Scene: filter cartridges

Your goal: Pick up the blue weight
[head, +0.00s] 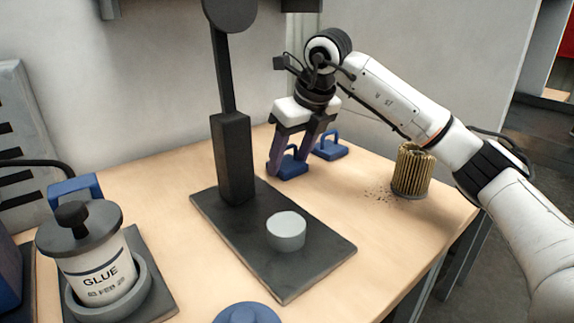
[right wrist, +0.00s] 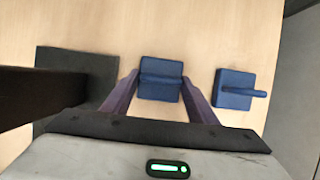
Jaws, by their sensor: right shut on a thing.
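A blue weight (head: 292,168) with a square base and a loop handle is at the back of the table, just right of the black post. My right gripper (head: 291,158) reaches down over it and is shut on it, a purple finger on each side. In the right wrist view the same blue weight (right wrist: 160,88) lies between the fingertips. I see no clear gap between its base and the table. A second blue weight (head: 330,149) stands to its right, apart from the fingers; it also shows in the right wrist view (right wrist: 234,90). My left gripper is not in view.
The black press stand (head: 312,275) with its tall post (head: 233,160) is close left of the gripper; a grey disc (head: 286,231) sits on its base. A pleated filter (head: 411,172) stands at right beside dark crumbs. A glue pot (head: 95,265) is front left.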

